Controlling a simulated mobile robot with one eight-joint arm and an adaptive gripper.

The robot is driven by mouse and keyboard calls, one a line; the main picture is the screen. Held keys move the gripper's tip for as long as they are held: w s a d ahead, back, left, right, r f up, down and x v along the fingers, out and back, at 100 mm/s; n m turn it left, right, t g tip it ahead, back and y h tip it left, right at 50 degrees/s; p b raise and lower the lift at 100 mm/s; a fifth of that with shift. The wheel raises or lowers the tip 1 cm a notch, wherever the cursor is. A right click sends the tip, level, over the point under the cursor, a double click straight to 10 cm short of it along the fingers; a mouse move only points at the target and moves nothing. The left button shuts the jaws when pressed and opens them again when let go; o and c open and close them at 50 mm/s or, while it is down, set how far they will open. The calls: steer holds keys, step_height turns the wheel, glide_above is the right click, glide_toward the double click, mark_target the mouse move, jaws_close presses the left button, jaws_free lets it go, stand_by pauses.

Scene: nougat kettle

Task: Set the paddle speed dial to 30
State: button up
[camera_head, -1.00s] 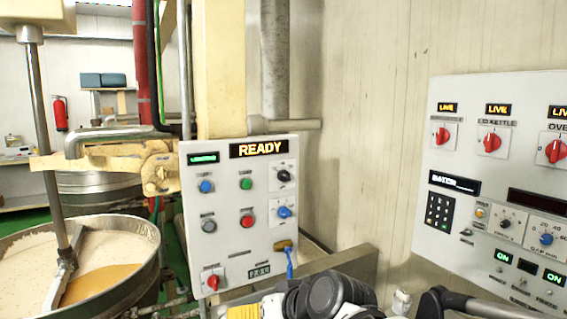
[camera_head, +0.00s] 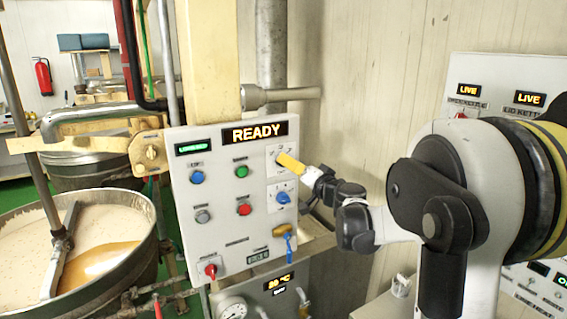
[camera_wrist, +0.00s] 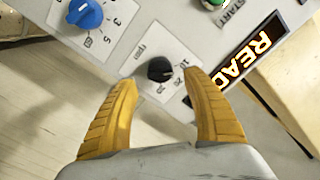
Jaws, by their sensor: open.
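The paddle speed dial (camera_wrist: 160,69) is a small black knob on a white plate marked in rpm, seen in the wrist view. A faint mark shows on its face, but I cannot read its setting. My gripper (camera_wrist: 162,80) is open, with one yellow finger on each side of the dial and the tips close to it. I cannot tell whether they touch it. In the head view my gripper (camera_head: 286,161) reaches the upper right of the control panel (camera_head: 219,226). There its yellow finger hides most of the dial.
A blue knob (camera_head: 283,197) sits just below the dial. A READY display (camera_head: 254,133), green button (camera_head: 241,172) and red button (camera_head: 244,208) are nearby on the panel. An open kettle (camera_head: 151,245) stands at left. A second panel is partly behind my arm.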

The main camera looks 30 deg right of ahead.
steer(key=shift+w+a, duration=0.15)
steer(key=shift+w, duration=1.8)
steer(key=c, duration=1.2)
